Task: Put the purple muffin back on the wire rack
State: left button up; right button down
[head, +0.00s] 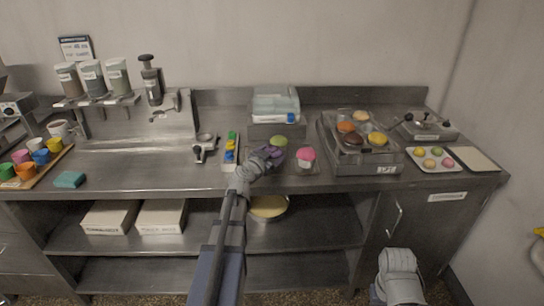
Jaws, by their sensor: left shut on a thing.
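My left gripper (272,154) reaches over the middle of the steel counter and is shut on the purple muffin (278,156); the jaws hide part of it. A green muffin (279,141) shows just behind it, and a pink muffin (305,154) stands close to its right, above a small white label. The wire rack is hard to make out; my arm and the muffins cover that area, and I cannot tell whether the purple muffin touches anything below. Part of my right arm shows at the lower right, its jaws out of sight.
A clear display case (362,169) with several buns stands to the right, beside a tray of small muffins (453,166) and a pale board (474,158). A bin of coloured items (231,165) is left of my gripper.

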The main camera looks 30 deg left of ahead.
pick_arm(q)
jog(key=shift+f, duration=0.15)
jog(key=o, duration=0.8)
jog(key=shift+r, duration=0.2)
jog(key=p+v, duration=0.2)
jog(key=v, duration=1)
jog(key=shift+p, duration=0.3)
